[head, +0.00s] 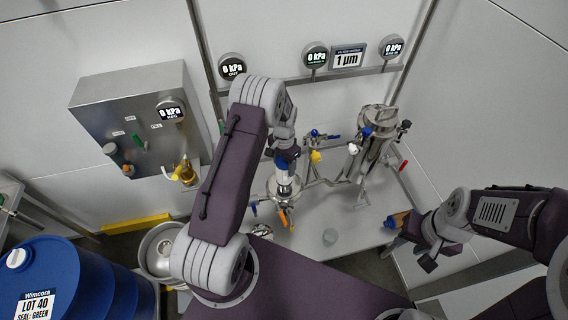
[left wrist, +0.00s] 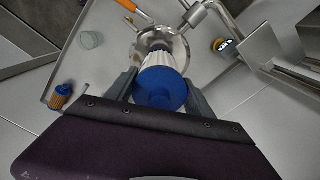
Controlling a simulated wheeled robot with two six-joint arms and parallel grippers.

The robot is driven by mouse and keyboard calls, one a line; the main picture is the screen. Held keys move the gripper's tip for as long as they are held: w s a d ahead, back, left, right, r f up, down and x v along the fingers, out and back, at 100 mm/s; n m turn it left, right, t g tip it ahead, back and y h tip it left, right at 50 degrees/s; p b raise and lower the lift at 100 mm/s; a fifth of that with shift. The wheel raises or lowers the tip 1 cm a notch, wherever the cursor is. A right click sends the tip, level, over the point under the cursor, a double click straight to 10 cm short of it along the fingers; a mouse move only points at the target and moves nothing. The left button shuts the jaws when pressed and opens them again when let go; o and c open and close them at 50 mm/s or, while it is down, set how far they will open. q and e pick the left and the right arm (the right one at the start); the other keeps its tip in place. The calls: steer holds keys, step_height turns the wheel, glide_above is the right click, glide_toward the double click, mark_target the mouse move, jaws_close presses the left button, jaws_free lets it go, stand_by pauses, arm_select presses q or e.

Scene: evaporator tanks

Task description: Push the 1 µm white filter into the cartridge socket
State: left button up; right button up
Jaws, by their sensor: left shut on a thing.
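The white filter (head: 283,172) has a blue cap and hangs upright below my left gripper (head: 285,155). In the left wrist view my left gripper (left wrist: 160,88) has its fingers on both sides of the blue cap, shut on the white filter (left wrist: 161,77). The steel cartridge socket (head: 285,190) is right under the filter; the round metal flange shows beyond the filter in the left wrist view (left wrist: 178,45). How far the lower end is inside is hidden. My right gripper (head: 410,255) is at the right, near a tan filter; its jaws are unclear.
A steel housing (head: 375,140) with valves stands behind. A small grey cup (head: 330,237) sits on the bench.

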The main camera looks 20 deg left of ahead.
arm_select(q)
steer(key=shift+f, duration=0.35)
steer(key=o, duration=1.7)
step_height(320, 180, up, 7)
steer(key=p, duration=0.5)
steer(key=shift+r, duration=0.1)
